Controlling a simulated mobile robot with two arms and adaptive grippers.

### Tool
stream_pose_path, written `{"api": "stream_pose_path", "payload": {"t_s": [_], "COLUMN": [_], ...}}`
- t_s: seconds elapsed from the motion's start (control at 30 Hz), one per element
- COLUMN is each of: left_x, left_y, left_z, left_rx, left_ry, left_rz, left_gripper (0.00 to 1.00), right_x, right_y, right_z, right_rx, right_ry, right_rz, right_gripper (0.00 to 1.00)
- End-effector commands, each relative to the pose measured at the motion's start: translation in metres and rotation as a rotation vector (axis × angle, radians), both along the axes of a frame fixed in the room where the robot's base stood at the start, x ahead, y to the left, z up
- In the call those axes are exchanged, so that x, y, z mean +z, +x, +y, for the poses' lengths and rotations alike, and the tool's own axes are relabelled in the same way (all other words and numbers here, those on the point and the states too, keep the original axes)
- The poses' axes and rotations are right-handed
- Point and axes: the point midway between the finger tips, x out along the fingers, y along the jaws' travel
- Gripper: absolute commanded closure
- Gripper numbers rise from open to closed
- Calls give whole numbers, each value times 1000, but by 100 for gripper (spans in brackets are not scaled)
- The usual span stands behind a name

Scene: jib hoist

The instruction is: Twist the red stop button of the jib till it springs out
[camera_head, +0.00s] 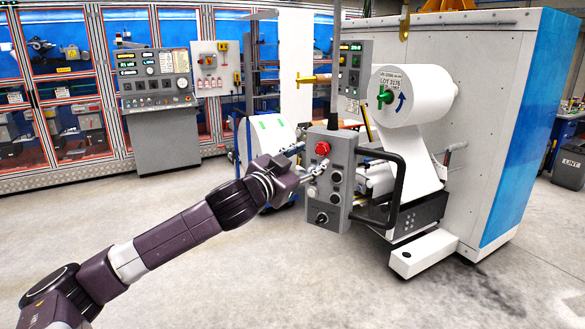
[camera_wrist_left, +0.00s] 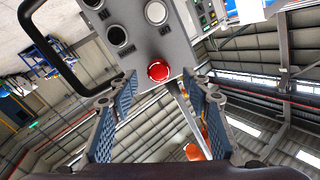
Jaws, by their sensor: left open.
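The red stop button (camera_head: 322,148) sits near the top of the grey control box (camera_head: 328,213), which has a black handle (camera_head: 392,190) on its right side. In the left wrist view the red button (camera_wrist_left: 159,71) shows at the end of the box face, beyond the fingers. My left gripper (camera_head: 308,162) is at the box's left, close to the button; in the left wrist view its two fingers (camera_wrist_left: 152,118) are apart, with nothing between them. The button lies a little ahead of the fingertips, and I cannot tell whether they touch the box. My right gripper is in neither view.
A white machine with a large paper roll (camera_head: 413,95) stands behind the box at right. A grey control console (camera_head: 155,85) and glass-fronted cabinets (camera_head: 60,90) line the back. The grey floor (camera_head: 300,280) in front is clear.

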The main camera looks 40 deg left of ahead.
Motion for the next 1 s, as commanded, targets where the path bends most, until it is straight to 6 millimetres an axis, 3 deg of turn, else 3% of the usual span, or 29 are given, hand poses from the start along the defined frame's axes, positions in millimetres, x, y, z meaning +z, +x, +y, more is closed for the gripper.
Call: {"api": "stream_pose_path", "payload": {"t_s": [0.7, 1.0], "left_x": [-1, 1], "left_y": [-61, -75], "left_z": [-9, -9], "left_rx": [-6, -4], "left_ry": [-4, 0], "left_rz": [1, -1], "left_gripper": [56, 56], "right_x": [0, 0], "right_y": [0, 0], "right_z": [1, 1], "right_rx": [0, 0], "right_ry": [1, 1], "right_rz": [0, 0], "right_gripper": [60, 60]}}
